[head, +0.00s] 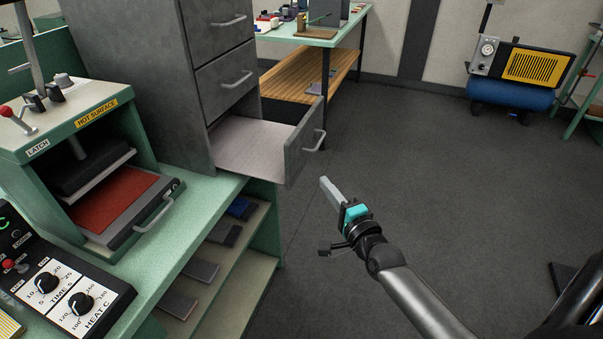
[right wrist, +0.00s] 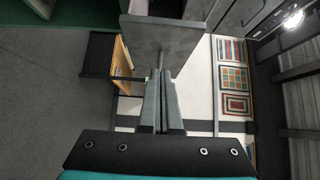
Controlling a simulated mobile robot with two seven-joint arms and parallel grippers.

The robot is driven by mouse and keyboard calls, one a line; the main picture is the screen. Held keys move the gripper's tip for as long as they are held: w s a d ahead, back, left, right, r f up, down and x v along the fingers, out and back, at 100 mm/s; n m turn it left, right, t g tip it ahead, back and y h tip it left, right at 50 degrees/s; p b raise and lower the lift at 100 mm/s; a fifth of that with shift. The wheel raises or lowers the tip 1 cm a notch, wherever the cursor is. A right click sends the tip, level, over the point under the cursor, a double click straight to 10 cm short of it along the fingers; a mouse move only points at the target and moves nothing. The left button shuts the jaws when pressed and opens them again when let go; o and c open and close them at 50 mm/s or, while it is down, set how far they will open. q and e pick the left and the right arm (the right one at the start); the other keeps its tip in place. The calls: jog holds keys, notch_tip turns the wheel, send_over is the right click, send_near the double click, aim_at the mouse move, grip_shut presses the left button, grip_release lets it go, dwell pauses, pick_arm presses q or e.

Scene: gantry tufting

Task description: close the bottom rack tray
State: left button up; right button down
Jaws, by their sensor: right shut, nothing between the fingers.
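The bottom rack tray (head: 249,143) is pulled out of the grey cabinet (head: 205,50), with its pale inside showing. Its front panel (head: 297,155) faces right and has a bar handle (head: 318,141). The panel also shows in the right wrist view (right wrist: 180,38), just beyond the fingertips. My right gripper (head: 325,183) is shut and empty, to the right of the panel and a little nearer the camera. In the right wrist view its fingers (right wrist: 163,75) are together, pointing at the panel; I cannot tell whether they touch the handle. My left gripper is not in view.
Two closed drawers (head: 224,78) sit above the tray. A hot press (head: 105,165) with a red plate stands left on the green bench (head: 208,195). A second table (head: 310,38) stands behind. The grey floor (head: 420,170) to the right is open.

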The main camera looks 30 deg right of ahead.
jog(key=w, duration=0.2)
jog(key=w+a, duration=0.1)
jog(key=w, duration=0.3)
jog(key=shift+w+a+b, duration=0.3)
jog(key=shift+w, duration=0.1)
jog(key=shift+w+a, duration=0.35)
jog(key=shift+w, duration=0.05)
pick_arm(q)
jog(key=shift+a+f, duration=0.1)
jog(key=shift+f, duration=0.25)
